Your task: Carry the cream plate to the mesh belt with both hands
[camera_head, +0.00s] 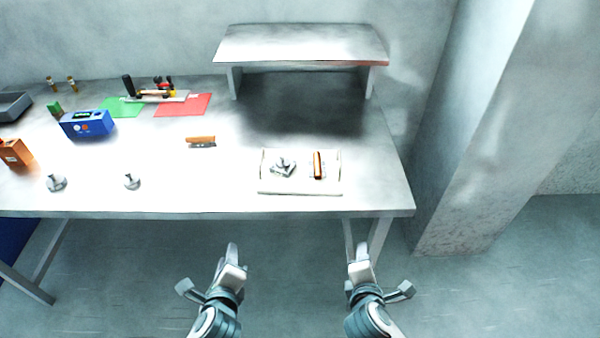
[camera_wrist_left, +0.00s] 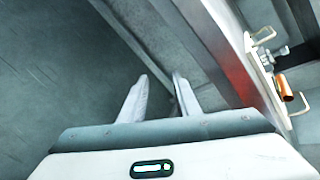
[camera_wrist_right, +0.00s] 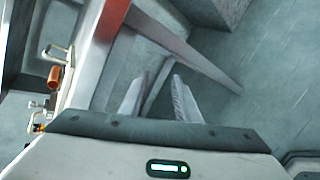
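The cream plate (camera_head: 300,189) lies flat near the front right of the table, carrying a grey metal part (camera_head: 283,167) and an orange-brown cylinder (camera_head: 319,165). It also shows, with wire handles, at the right of the left wrist view (camera_wrist_left: 263,71) and the left of the right wrist view. My left gripper (camera_head: 234,257) and right gripper (camera_head: 360,255) are in front of the table edge, apart from the plate. Both are open and empty, with gaps between the fingers in the wrist views. I cannot clearly make out a mesh belt; a dark patch lies under the raised shelf.
The raised metal shelf (camera_head: 302,45) stands behind the plate. A brown block (camera_head: 201,142), two small metal parts (camera_head: 132,181), a blue box (camera_head: 87,124) and an orange box (camera_head: 15,152) are left. A pillar (camera_head: 480,130) stands right. The table between plate and shelf is clear.

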